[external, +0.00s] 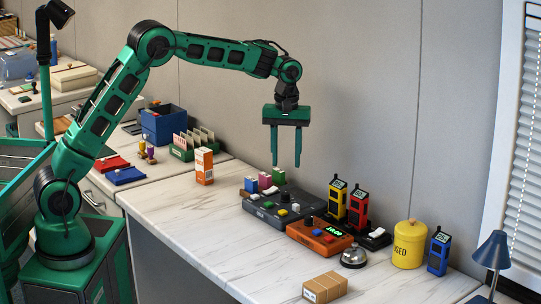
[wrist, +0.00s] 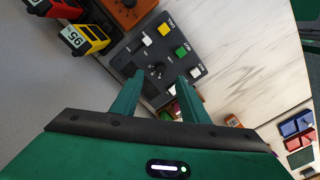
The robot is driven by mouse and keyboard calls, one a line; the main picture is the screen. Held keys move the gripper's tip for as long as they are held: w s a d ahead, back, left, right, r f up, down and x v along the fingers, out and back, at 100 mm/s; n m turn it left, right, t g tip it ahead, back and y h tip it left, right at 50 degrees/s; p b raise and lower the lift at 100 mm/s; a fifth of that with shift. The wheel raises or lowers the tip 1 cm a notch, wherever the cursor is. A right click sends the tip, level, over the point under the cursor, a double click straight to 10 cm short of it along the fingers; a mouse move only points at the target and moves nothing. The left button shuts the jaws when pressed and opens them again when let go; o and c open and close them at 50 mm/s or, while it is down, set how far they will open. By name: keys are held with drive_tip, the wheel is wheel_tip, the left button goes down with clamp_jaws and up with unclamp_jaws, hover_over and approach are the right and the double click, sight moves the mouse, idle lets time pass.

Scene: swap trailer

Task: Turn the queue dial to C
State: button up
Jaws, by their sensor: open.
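The dark grey panel (external: 262,214) lies on the marble counter, with white, yellow and green buttons and a black dial (external: 284,195). In the wrist view the panel (wrist: 135,52) shows its dial (wrist: 157,72) between my fingertips, with small marks around it too blurred to read. My gripper (external: 286,164) points straight down above the panel, open and empty, its tips apart from the dial. In the wrist view my gripper (wrist: 160,77) has one finger on each side of the dial.
An orange box (external: 320,240) with its own knob, a bell (external: 354,257), and yellow and red handsets (external: 336,203) (external: 358,208) stand close by. A yellow canister (external: 409,244) and a brown carton (external: 325,288) are farther right. The counter's front left is clear.

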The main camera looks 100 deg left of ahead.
sight(286, 193)
drive_tip(key=f, duration=0.3)
drive_tip(key=a+f, duration=0.1)
drive_tip(key=f, duration=0.7)
drive_tip(key=shift+s+a+f, duration=0.1)
drive_tip(key=shift+a+f, duration=0.1)
drive_tip(key=shift+a, duration=0.15)
clamp_jaws()
